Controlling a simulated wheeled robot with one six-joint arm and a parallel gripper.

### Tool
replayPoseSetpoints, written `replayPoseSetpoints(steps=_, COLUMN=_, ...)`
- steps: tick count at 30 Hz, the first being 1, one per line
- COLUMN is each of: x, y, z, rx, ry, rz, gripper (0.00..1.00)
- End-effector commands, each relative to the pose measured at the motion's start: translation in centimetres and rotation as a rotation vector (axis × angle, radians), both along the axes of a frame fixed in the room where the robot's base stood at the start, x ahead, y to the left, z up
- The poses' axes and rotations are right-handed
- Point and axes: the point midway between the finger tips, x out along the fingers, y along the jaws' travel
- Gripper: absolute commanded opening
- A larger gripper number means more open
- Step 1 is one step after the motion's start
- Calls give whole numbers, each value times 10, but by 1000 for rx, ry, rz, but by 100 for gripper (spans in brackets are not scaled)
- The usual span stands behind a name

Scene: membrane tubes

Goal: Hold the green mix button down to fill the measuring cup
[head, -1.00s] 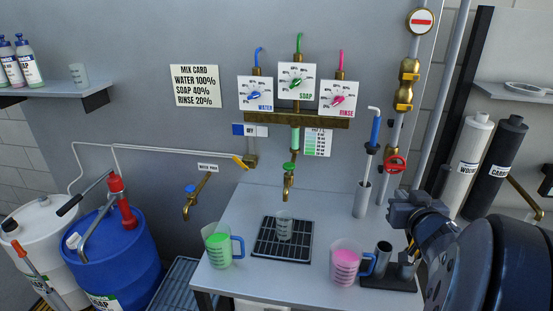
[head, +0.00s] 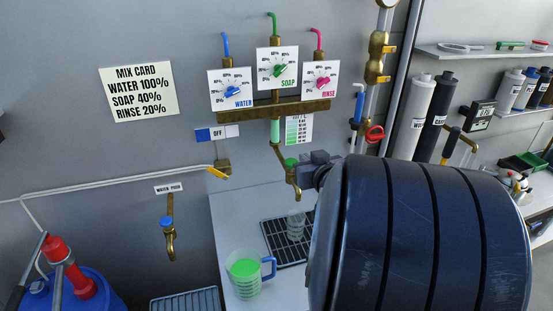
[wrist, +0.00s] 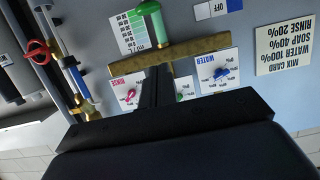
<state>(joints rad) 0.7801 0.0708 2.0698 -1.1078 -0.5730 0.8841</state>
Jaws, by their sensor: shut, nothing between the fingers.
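The green mix button (head: 291,162) sits on top of the brass mix tap (head: 294,183), below the pale green sight tube (head: 275,131). A clear measuring cup (head: 296,226) stands on the black grate (head: 270,238) under the tap; its contents are too small to tell. My gripper (head: 314,166) is just right of the tap and button in the head view; I cannot tell whether it touches them. My dark arm hides the grate's right part. In the upside-down wrist view my shut, empty gripper (wrist: 156,88) points toward the brass manifold (wrist: 185,49).
A jug of green liquid (head: 244,274) stands left of the grate. The water (head: 231,91), soap (head: 278,70) and rinse (head: 322,82) dials are above the tap. A mix card (head: 139,91) hangs at left. An OFF sign (head: 208,134) and yellow-handled valve (head: 218,171) are left of the tap.

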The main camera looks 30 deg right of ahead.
Motion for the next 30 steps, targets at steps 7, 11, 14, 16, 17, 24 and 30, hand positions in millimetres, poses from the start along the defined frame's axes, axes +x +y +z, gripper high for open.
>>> replayPoseSetpoints(steps=7, x=0, y=0, z=0, rx=0, ry=0, rz=0, gripper=0)
replayPoseSetpoints(steps=11, x=0, y=0, z=0, rx=0, ry=0, rz=0, gripper=0)
replayPoseSetpoints(steps=14, x=2, y=0, z=-1, rx=0, ry=0, rz=1, gripper=0)
replayPoseSetpoints(steps=16, x=6, y=-1, z=-2, rx=0, ry=1, rz=2, gripper=0)
replayPoseSetpoints(steps=17, x=9, y=-2, z=-3, rx=0, ry=1, rz=1, gripper=0)
replayPoseSetpoints(steps=24, x=45, y=-11, z=-14, rx=1, ry=2, rz=3, gripper=0)
replayPoseSetpoints(steps=30, x=79, y=-20, z=-22, rx=2, ry=2, rz=2, gripper=0)
